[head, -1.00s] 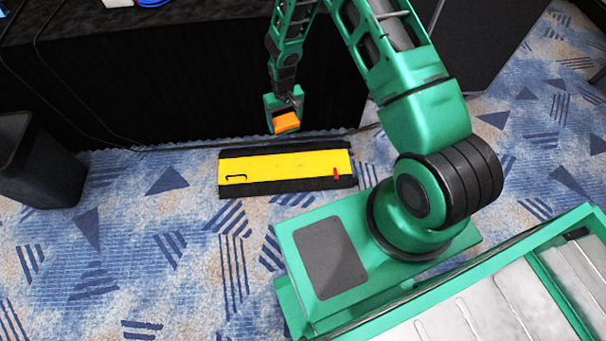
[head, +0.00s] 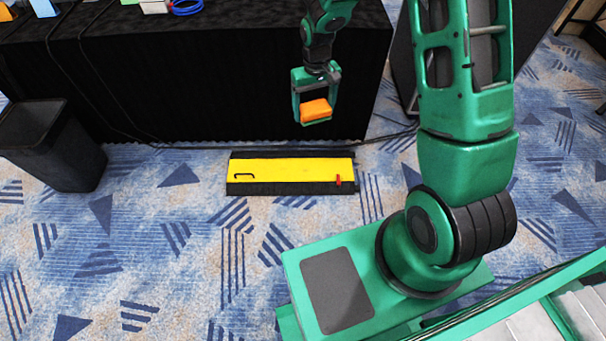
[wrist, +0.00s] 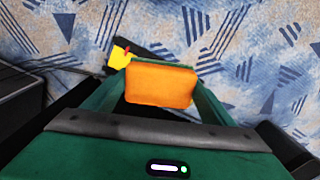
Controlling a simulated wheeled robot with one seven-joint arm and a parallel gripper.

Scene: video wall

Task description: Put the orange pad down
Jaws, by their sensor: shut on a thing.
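The orange pad (head: 315,109) is held between the fingers of my gripper (head: 316,117), which is shut on it. In the head view the gripper hangs in front of the black-draped table, above the floor. The wrist view shows the orange pad (wrist: 160,84) large between the green fingers. Nothing is seen under the pad that touches it.
A yellow and black cable ramp (head: 285,171) with a red piece lies on the patterned carpet. A dark bin (head: 50,145) stands at the left. The black-draped table (head: 200,70) has several small items and a blue cable coil (head: 186,6) on top. Cables run down its front.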

